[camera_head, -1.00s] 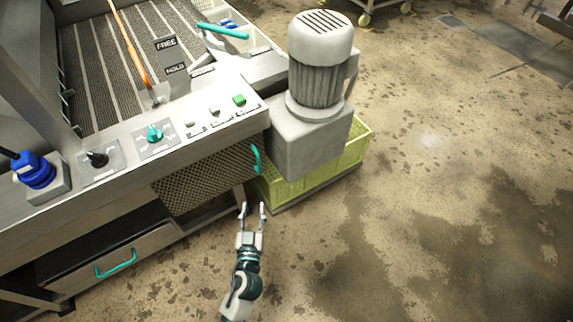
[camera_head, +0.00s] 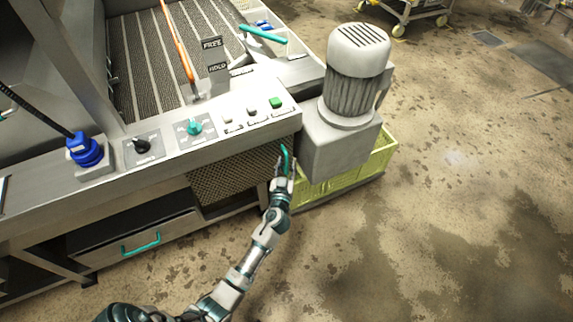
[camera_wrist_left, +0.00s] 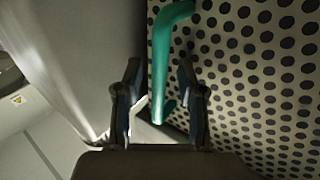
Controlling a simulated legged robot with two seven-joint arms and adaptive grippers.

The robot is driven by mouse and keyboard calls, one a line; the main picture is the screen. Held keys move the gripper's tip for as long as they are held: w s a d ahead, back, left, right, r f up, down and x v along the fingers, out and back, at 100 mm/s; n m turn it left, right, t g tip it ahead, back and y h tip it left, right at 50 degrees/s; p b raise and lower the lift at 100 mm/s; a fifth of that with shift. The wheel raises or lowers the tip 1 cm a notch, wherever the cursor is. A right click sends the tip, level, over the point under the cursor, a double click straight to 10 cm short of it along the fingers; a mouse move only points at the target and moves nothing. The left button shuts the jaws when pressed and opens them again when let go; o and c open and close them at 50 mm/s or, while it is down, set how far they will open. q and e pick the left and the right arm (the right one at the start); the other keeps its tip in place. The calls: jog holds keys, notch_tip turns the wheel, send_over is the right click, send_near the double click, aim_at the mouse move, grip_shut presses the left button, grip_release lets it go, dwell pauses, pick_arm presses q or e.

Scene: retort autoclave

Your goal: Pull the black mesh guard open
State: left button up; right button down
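The black mesh guard (camera_head: 235,173) is a perforated panel under the control panel's front edge, with a teal handle (camera_head: 286,160) at its right end. It also shows in the left wrist view as a dotted panel (camera_wrist_left: 260,75). My left gripper (camera_head: 283,168) is at this handle. In the left wrist view, the two fingers of my left gripper (camera_wrist_left: 160,100) stand apart, one on each side of the teal handle (camera_wrist_left: 163,65). Gaps show between the fingers and the handle. The guard looks closed, flush under the panel. I do not see my right gripper.
A grey motor (camera_head: 351,95) stands right of the guard, above a yellow-green crate (camera_head: 350,176). A drawer with its own teal handle (camera_head: 141,244) is lower left. Knobs and a green button (camera_head: 276,102) sit on the panel above.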

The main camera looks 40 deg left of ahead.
pick_arm(q)
jog(key=shift+d, duration=0.1)
jog(key=shift+c, duration=1.1)
grip_shut()
